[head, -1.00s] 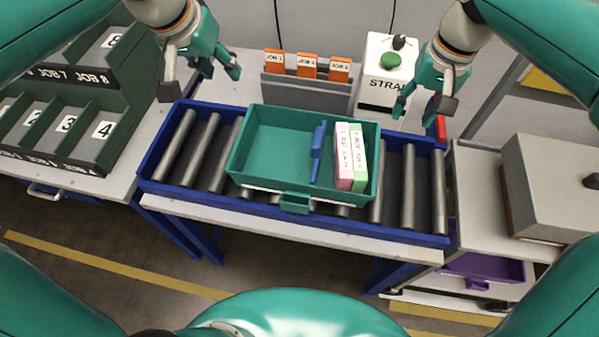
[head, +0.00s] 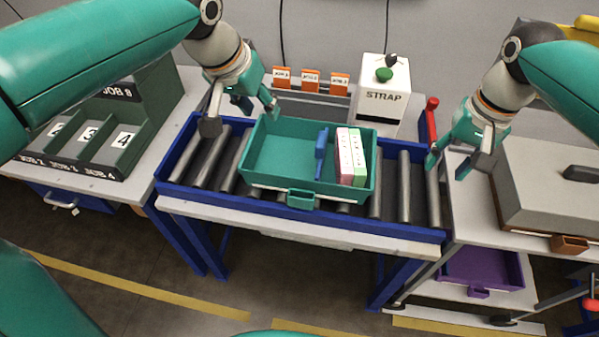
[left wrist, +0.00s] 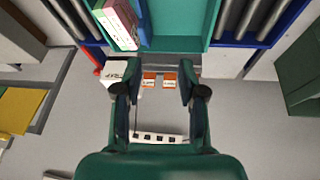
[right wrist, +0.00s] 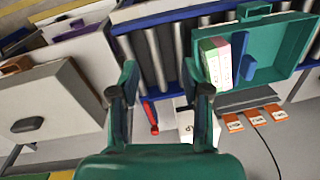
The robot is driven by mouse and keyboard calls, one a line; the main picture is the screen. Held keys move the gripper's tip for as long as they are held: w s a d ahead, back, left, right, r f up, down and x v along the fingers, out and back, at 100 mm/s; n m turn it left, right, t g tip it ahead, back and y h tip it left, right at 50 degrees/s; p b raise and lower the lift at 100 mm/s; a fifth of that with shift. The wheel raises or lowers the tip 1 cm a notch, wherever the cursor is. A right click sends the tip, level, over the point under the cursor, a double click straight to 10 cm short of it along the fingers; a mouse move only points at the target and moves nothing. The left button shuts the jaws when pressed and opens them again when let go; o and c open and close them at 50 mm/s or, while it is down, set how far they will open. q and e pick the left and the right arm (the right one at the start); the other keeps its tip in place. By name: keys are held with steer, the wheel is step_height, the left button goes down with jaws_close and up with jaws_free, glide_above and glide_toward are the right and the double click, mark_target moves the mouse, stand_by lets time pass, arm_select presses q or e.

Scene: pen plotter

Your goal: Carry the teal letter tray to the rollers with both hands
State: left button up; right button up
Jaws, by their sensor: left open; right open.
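The teal letter tray (head: 270,155) sits level on the rollers (head: 405,185) of the blue-framed conveyor. It holds a blue item (head: 321,150) and two upright blocks, one pink and white (head: 343,158), one green and white (head: 358,160). It also shows in the left wrist view (left wrist: 185,25) and the right wrist view (right wrist: 285,45). My left gripper (head: 241,115) is open and empty over the tray's back left corner; whether it touches cannot be told. My right gripper (head: 458,160) is open and empty, right of the tray near the conveyor's right end.
Orange job cards (head: 310,80) stand in a rack behind the conveyor, beside the white STRAP box (head: 382,95). A red handle (head: 431,105) rises at the back right. A green sorter (head: 120,140) stands left, a grey box (head: 550,190) right. Rollers on both sides of the tray are bare.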

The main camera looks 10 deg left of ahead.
arm_select(q)
steer(key=shift+a, duration=0.25)
arm_select(e)
step_height(320, 180, up, 11)
steer(key=w, duration=0.1)
steer(key=shift+r, duration=0.15)
stand_by(0.4)
